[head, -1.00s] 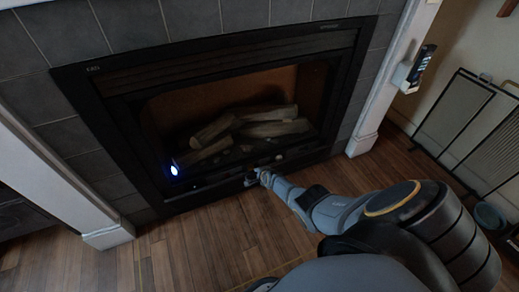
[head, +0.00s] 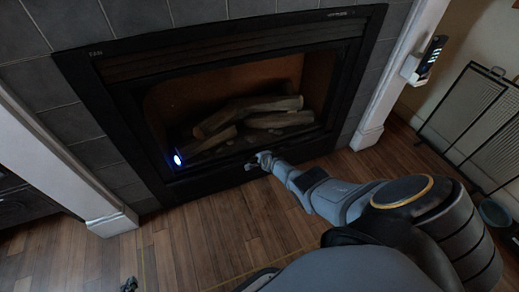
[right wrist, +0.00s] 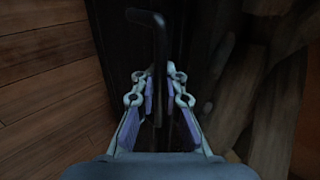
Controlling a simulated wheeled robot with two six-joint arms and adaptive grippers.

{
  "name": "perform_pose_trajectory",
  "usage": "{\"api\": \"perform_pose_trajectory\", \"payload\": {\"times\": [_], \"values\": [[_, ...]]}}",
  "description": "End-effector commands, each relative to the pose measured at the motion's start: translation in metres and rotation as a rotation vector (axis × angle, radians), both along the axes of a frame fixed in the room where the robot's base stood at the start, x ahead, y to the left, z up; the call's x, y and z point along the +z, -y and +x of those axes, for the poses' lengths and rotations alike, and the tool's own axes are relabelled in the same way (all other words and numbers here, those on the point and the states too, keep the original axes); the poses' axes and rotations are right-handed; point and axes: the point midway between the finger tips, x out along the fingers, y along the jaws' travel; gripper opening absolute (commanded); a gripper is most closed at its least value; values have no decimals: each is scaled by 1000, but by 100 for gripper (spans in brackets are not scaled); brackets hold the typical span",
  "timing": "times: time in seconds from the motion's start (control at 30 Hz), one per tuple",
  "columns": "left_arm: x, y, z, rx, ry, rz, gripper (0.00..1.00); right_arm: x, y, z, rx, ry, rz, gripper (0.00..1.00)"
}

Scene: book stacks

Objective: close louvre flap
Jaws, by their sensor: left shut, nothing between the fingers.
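A black-framed fireplace (head: 110,110) stands in the middle of the head view. A dark slatted band (head: 230,50) runs along its top, and a dark lower strip (head: 210,178) runs below its opening. I cannot tell whether the lower strip is a flap, or how far it is tilted. My right gripper (head: 264,160) is at this lower strip, right of its middle. In the right wrist view, a dark hooked bar (right wrist: 160,40) reaches between its narrowly spaced fingers; contact is unclear. My left gripper (head: 129,285) is low above the floor at the bottom left, shut and empty.
Logs (head: 250,112) lie inside the fireplace, with a bluish-white light (head: 177,159) at the opening's left. White pillars (head: 372,125) flank it. A mesh screen (head: 470,115) and a bowl (head: 494,212) stand at the right. The wooden floor (head: 190,240) in front is clear.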

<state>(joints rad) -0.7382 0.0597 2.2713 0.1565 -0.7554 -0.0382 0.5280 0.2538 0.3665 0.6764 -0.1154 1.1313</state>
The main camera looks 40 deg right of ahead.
Motion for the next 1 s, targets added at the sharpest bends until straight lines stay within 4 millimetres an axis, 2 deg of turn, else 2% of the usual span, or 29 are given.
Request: {"api": "perform_pose_trajectory", "payload": {"times": [0.03,0.17,0.2,0.77,0.9,1.0], "values": [[0,0,0,0,0,0,0,4,2,3,0,8,-5,13],[0,0,0,0,-1,0,0,3,1,2,-1,5,-3,31],[0,0,0,0,-1,0,0,2,1,2,0,5,-3,32],[0,0,0,1,1,-1,0,4,-2,-3,10,4,1,32],[0,0,0,1,0,-1,0,10,-2,-10,3,4,-5,32],[0,0,0,1,0,-1,0,8,-5,-27,3,2,-4,32]]}}
